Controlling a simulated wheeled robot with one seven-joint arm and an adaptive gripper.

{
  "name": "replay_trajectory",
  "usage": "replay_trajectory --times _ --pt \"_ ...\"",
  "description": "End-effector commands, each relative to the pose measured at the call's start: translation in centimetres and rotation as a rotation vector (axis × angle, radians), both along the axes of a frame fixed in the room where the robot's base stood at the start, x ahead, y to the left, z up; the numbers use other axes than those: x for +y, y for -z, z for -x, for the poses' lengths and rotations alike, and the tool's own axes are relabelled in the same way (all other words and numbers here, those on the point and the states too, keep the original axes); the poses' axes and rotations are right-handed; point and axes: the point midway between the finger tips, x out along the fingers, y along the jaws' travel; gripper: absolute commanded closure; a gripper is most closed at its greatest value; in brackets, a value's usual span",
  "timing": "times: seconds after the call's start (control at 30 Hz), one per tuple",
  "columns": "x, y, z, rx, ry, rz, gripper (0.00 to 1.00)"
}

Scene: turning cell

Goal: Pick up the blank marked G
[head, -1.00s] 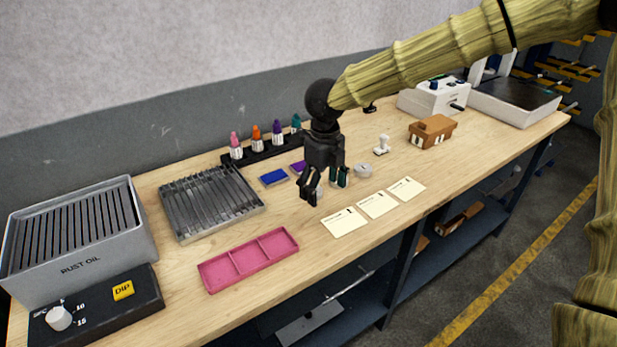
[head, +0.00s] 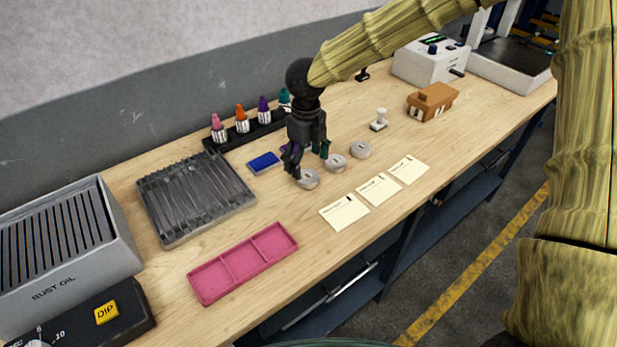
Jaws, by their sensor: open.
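Three round grey metal blanks stand in a row on the bench: a left one (head: 309,180), a middle one (head: 336,163) and a right one (head: 360,150). Each seems to have a small mark on top, too small to read, so I cannot tell which is G. My gripper (head: 307,166) is open and points down. Its fingers are over or just behind the left blank, and part of that blank is hidden by a finger. I cannot tell whether they touch.
Three paper cards (head: 377,189) lie in front of the blanks. A pink three-part tray (head: 243,262), a grey ribbed rack (head: 195,197) and a blue pad (head: 264,163) lie to the left. Bottles (head: 242,120) stand behind. A white stamp (head: 379,120) and a brown box (head: 432,101) are to the right.

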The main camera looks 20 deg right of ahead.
Motion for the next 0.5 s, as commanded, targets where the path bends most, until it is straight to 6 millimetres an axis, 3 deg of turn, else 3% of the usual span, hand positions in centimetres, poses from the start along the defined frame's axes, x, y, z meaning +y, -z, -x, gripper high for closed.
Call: replay_trajectory --times 0.5 --pt "-0.4 5.4 -0.3 0.005 -0.002 0.001 0.22"
